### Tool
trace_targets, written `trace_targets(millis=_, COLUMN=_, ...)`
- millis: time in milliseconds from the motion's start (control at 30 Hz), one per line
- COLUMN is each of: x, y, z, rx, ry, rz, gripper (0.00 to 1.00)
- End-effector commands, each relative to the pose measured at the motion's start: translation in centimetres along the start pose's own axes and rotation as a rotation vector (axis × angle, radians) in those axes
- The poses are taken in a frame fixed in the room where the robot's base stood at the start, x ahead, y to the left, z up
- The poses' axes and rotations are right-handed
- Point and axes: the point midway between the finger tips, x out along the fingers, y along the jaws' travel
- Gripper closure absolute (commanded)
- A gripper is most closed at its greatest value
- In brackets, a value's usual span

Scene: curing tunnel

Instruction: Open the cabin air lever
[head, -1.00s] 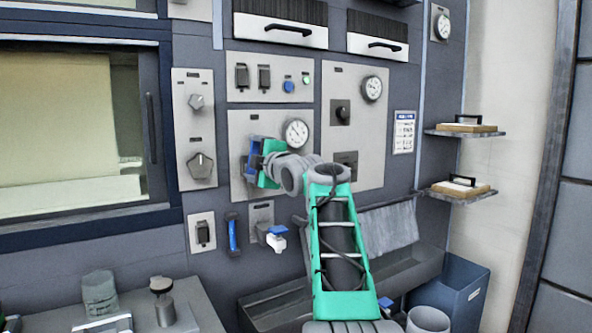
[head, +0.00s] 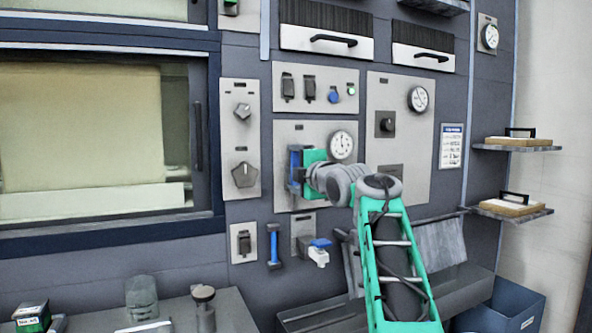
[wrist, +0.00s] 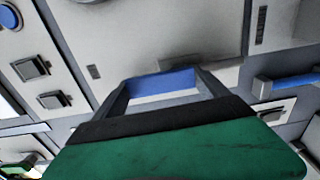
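My gripper (head: 297,170) is in front of the left part of a grey panel (head: 318,198) with a round gauge. In the wrist view my gripper (wrist: 165,85) has two grey fingers apart, one above and one below in the room. A blue bar (wrist: 160,83) spans the space between their tips; whether it is a lever grip or contact exists, I cannot tell. A blue-topped lever (head: 320,243) with a white spout-like part sits on a small panel below. A vertical blue handle (head: 273,246) is left of it. Labels are unreadable, so I cannot tell which is the cabin air lever.
Two dark switches (head: 309,89) and a blue button (head: 333,97) are above my gripper. A panel with two knobs (head: 244,175) is at left. A grey trough (head: 455,292) runs below my arm. Shelves (head: 510,212) stick out at right.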

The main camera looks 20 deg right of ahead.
Motion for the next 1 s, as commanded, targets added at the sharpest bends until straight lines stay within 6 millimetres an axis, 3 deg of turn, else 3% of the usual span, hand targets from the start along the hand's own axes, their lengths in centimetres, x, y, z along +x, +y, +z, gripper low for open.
trace_targets(millis=167, x=0.0, y=-0.1, z=0.2, rx=0.002, ry=-0.003, rz=-0.001, gripper=0.00)
trace_targets(millis=467, x=-0.6, y=-0.1, z=0.3, rx=0.002, ry=-0.005, rz=-0.002, gripper=0.00)
trace_targets(millis=800, x=-6.8, y=-0.1, z=0.2, rx=0.001, ry=-0.006, rz=-0.001, gripper=0.00)
trace_targets(millis=1000, x=-7.9, y=-0.1, z=0.1, rx=0.003, ry=-0.002, rz=-0.002, gripper=0.00)
